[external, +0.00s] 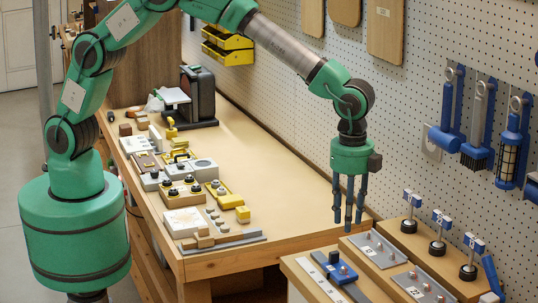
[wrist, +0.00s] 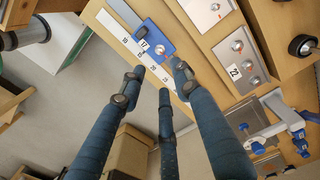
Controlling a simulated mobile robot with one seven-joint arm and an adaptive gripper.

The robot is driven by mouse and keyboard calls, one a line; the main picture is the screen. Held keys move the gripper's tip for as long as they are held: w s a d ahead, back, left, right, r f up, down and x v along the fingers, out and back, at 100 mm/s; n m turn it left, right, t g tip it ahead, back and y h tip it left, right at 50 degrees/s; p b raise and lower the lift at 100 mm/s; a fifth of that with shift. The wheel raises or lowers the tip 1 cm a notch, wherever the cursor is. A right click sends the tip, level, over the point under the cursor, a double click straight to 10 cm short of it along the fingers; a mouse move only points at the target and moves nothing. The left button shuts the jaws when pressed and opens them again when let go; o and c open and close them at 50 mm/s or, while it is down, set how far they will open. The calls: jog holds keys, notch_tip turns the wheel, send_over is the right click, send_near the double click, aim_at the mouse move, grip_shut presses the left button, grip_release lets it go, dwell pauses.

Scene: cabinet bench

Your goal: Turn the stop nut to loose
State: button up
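A blue sliding block (external: 341,271) sits on a pale marked strip (external: 318,281) on the near bench. It carries a white number label and small metal knobs; I take one knob (wrist: 160,49) to be the stop nut, but its loose or tight setting is too small to read. In the wrist view the blue block (wrist: 170,42) lies just beyond the fingertips. My gripper (external: 349,218) points down with its three fingers apart and nothing between them. It is above and apart from the block; the gripper also shows in the wrist view (wrist: 159,82).
Metal plates (external: 376,249) with knobs lie right of the block, and labelled upright posts (external: 438,232) stand behind. A pegboard (external: 400,100) with hanging tools rises at the back. The wooden bench (external: 285,170) at left has free surface.

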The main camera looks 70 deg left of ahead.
aim_at(344, 267)
notch_tip(344, 267, down, 13)
jog(key=shift+r+b, duration=0.1)
jog(key=shift+b, duration=0.9)
grip_shut()
